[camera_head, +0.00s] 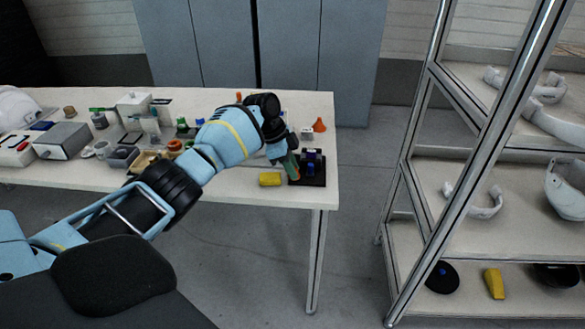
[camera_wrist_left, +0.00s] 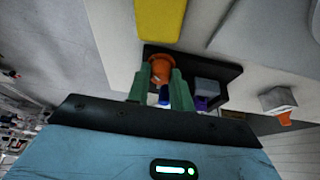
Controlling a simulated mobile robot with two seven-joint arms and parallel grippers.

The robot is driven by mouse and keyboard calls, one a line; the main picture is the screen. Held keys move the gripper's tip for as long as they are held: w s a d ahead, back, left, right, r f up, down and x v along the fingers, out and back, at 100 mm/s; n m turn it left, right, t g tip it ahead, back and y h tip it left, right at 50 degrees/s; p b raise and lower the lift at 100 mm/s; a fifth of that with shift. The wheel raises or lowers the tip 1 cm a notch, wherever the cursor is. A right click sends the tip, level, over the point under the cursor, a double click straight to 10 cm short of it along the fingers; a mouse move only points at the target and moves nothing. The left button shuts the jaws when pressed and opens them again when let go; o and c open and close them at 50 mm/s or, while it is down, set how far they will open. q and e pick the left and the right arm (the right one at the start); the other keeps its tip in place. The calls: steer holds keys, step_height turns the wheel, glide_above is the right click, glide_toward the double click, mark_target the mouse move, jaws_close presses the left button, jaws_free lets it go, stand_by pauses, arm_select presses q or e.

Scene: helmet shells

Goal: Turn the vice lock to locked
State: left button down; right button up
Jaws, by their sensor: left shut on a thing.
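The vice (camera_head: 311,167) is a small fixture on a black base with blue-purple parts, near the right end of the table. In the left wrist view, its black base (camera_wrist_left: 215,68) carries a grey and purple block and a round orange piece (camera_wrist_left: 162,67), which may be the lock. My left gripper (camera_head: 291,164) reaches down at the vice's left side. In the left wrist view, its green fingers (camera_wrist_left: 161,88) are closed around the orange piece. A small blue part (camera_wrist_left: 164,97) shows between the fingers. The lock's setting cannot be read. My right gripper is not in view.
A yellow block (camera_head: 270,179) lies left of the vice at the table's front edge. An orange cone (camera_head: 319,125) and a small white box (camera_head: 306,133) stand behind it. Several boxes and parts crowd the table's left. A shelf rack (camera_head: 412,190) stands to the right.

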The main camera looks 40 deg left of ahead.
arm_select(q)
steer(key=shift+s+f, duration=0.1)
steer(key=shift+f, duration=0.1)
steer(key=c, duration=1.6)
jaws_free()
steer(key=shift+o, duration=0.4)
steer(key=shift+r, duration=0.1)
steer(key=shift+r, duration=0.1)
steer(key=v, duration=0.7)
steer(key=shift+r+p, duration=0.3)
steer(key=shift+s+a+f, duration=0.1)
